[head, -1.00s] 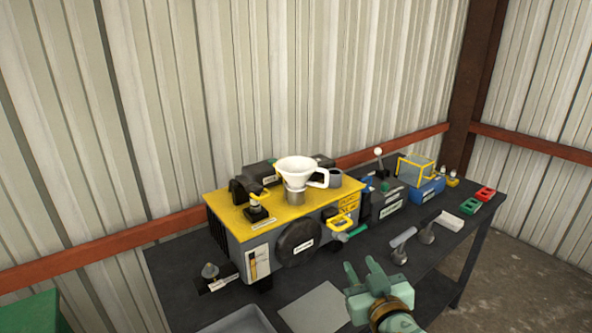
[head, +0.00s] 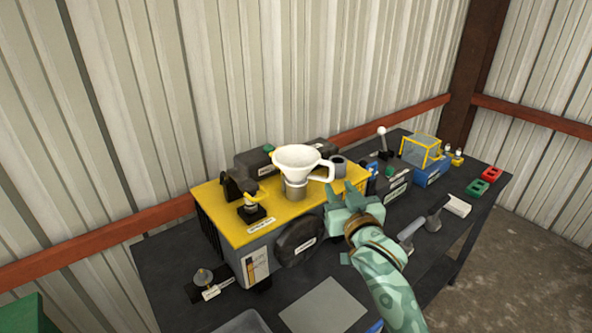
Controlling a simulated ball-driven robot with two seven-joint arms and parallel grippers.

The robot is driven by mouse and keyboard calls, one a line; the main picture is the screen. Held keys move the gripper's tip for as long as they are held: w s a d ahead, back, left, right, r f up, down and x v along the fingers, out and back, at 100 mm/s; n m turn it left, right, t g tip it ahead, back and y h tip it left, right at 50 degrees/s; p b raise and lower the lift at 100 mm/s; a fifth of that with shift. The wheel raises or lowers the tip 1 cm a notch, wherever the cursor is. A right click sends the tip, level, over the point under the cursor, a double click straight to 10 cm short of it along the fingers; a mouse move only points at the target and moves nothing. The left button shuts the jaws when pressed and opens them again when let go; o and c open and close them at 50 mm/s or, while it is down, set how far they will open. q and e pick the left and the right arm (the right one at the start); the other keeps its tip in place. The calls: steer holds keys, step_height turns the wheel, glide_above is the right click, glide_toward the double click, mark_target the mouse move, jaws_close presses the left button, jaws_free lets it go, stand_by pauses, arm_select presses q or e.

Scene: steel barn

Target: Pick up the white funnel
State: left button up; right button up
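The white funnel (head: 297,157) stands upright, wide mouth up, in a grey metal neck (head: 294,188) on top of the yellow-topped machine (head: 232,222). Its loop handle (head: 328,171) points to the right. My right gripper (head: 342,195), pale green, is just below and to the right of the funnel's handle, at the machine's front right edge. Its two fingers are spread apart with nothing between them, and they look clear of the handle. My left gripper is not in view.
The dark bench (head: 180,265) carries a lever box (head: 392,181), a yellow-framed clear box (head: 420,151), and red (head: 490,174) and green (head: 477,187) blocks at right. A grey sheet (head: 324,305) lies in front.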

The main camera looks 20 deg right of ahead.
mark_target(333, 172)
steer(key=w, duration=0.2)
steer(key=shift+w+d, duration=0.2)
steer(key=shift+w, duration=0.2)
steer(key=w, duration=0.2)
steer(key=w+d, duration=0.1)
steer(key=w, duration=0.2)
steer(key=shift+w+r, duration=0.1)
steer(key=shift+w, duration=0.05)
jaws_close()
